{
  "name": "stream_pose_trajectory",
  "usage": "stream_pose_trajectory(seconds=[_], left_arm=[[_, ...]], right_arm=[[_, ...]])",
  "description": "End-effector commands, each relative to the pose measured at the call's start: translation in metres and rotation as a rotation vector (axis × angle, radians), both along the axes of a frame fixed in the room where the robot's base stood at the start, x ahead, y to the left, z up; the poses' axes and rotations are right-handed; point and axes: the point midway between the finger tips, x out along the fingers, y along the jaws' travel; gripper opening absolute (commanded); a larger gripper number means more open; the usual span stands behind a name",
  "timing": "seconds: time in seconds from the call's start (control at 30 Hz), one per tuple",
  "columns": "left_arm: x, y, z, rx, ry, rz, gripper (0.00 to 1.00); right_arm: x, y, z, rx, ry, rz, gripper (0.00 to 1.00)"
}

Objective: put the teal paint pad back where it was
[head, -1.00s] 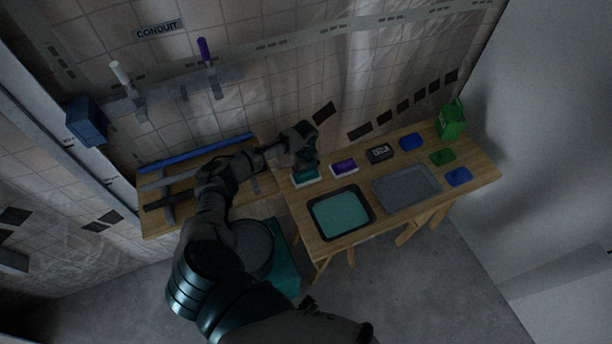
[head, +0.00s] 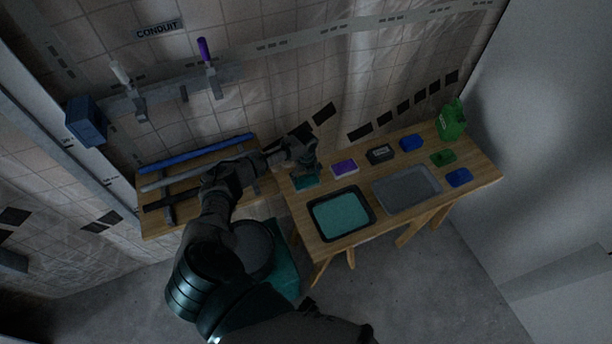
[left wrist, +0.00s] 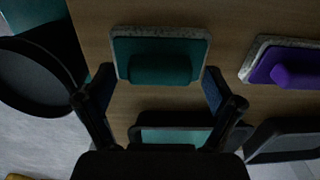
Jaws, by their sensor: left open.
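The teal paint pad (head: 307,183) lies at the left end of the wooden table, partly hidden by my left gripper (head: 304,168) in the head view. In the left wrist view the teal pad (left wrist: 160,62) shows whole, with a pale fibrous edge and a raised teal handle. My left gripper also shows there (left wrist: 157,82). It is open and empty, its fingers spread toward the two sides of the pad. Whether they touch it I cannot tell. My right gripper is not in view.
A purple pad (head: 344,168) lies just right of the teal one. A black-rimmed tray of teal paint (head: 332,193) and a grey tray (head: 405,188) lie in front. Other pads and a green container (head: 451,122) stand to the right. A lower board with bars (head: 195,178) adjoins left.

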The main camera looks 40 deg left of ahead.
Motion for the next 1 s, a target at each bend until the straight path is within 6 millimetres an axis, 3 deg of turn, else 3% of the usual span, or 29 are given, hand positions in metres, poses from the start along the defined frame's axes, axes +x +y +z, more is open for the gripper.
stream_pose_trajectory(seconds=[0.17,0.6,0.77,1.0], left_arm=[[0.001,0.0,0.017,-0.001,-0.004,-0.001,0.92],[0.0,0.0,0.107,0.0,-0.003,0.0,0.92],[-0.001,0.001,0.12,0.0,-0.001,0.0,0.92],[-0.001,0.0,0.121,0.0,-0.001,0.0,0.92]], right_arm=[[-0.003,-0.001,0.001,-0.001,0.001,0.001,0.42],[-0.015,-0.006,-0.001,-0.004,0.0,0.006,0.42],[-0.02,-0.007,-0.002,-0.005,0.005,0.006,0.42],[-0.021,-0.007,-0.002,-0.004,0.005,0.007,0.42]])
